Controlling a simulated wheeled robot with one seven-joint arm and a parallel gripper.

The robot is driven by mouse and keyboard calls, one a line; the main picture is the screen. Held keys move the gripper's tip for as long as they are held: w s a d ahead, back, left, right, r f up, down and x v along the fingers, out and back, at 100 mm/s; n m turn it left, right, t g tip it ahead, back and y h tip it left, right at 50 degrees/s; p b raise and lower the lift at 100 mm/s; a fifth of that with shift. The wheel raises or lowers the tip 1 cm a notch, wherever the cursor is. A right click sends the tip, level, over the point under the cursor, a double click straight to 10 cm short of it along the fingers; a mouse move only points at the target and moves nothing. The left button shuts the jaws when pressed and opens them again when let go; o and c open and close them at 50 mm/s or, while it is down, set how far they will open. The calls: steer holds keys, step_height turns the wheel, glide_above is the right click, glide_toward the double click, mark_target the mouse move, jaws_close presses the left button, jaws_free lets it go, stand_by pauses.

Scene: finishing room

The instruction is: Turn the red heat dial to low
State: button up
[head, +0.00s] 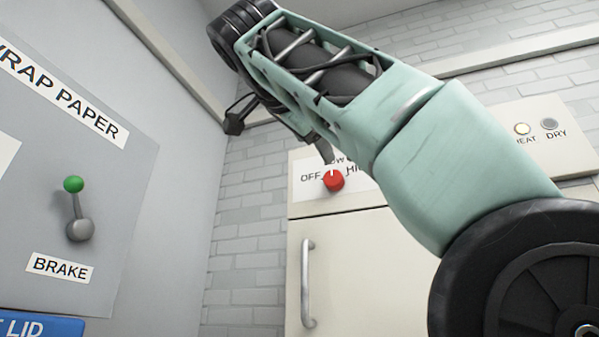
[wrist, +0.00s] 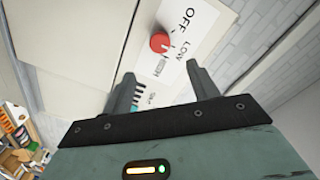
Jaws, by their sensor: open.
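The red heat dial (head: 334,181) sits on a white label plate with OFF, LOW and HIGH around it, above the cabinet door. In the head view my arm hides part of LOW and HIGH. The dial also shows in the wrist view (wrist: 160,43), just beyond the space between my fingertips. Its pointer is too small to read with certainty. My gripper (wrist: 160,73) is open and empty, its two dark fingers apart and not visibly touching the dial. In the head view a fingertip (head: 325,152) shows just above the dial.
The cream cabinet door (head: 370,265) with a metal handle (head: 307,283) is below the dial. A HEAT lamp (head: 522,129) looks pale yellow beside a grey DRY lamp (head: 549,124). A green-knobbed brake lever (head: 76,210) stands on the left panel. Shelves with items (wrist: 22,140) show lower left in the wrist view.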

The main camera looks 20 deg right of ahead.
steer(key=v, duration=0.5)
steer(key=shift+s+a+p, duration=0.1)
steer(key=shift+s+p, duration=0.05)
steer(key=shift+p, duration=0.15)
